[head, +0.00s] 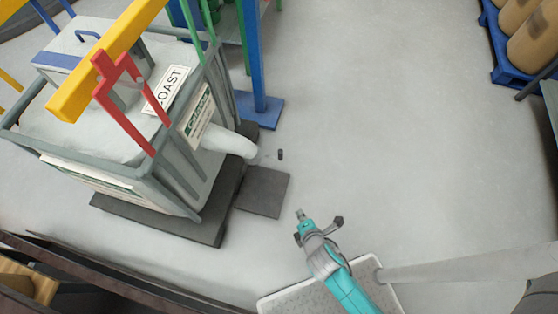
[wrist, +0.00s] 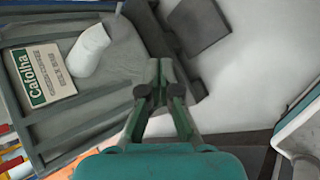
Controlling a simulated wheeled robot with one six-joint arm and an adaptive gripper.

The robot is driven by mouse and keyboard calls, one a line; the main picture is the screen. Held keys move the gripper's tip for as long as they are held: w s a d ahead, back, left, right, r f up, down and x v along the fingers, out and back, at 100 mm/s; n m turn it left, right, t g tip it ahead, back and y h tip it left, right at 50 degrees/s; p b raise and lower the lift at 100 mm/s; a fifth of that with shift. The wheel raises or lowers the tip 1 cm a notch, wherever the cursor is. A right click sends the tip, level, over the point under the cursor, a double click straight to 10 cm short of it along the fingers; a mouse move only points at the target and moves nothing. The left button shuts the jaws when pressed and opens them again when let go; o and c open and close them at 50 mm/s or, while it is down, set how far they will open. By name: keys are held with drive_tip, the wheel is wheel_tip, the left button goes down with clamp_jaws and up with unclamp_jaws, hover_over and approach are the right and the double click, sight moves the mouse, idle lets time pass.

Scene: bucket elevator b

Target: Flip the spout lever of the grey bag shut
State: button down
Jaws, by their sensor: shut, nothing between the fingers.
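The pale grey bag (head: 70,120) stands inside a grey metal frame on the left in the head view. Its white spout (head: 230,142) sticks out to the right, below a label. The fingers show in the wrist view (wrist: 160,70).
A dark plate (head: 263,192) lies on the floor below the spout. A blue post (head: 254,60) stands behind it. A yellow beam (head: 105,60) with a red bracket (head: 122,90) crosses above the bag. Blue pallets with sacks (head: 530,35) are at upper right. The middle floor is clear.

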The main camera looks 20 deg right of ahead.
drive_tip(key=w+a+n+g+h, duration=0.1)
drive_tip(key=w+n, duration=0.3)
drive_tip(key=w, duration=0.4)
drive_tip(key=w+a+f+n+h, duration=0.1)
drive_tip(key=w+a+n+h, duration=0.2)
drive_tip(key=w+n, duration=0.2)
drive_tip(key=w, duration=0.2)
drive_tip(key=shift+w+f+n+g, duration=0.15)
drive_tip(key=shift+w+n+g, duration=0.15)
drive_tip(key=shift+w+g, duration=0.1)
drive_tip(key=shift+a, duration=0.1)
approach(280, 158)
drive_tip(key=s+f+x, duration=0.1)
drive_tip(key=x, duration=0.4)
drive_tip(key=shift+w+d+r, duration=0.15)
drive_tip(key=shift+w+d, duration=0.1)
drive_tip(key=shift+w, duration=0.6)
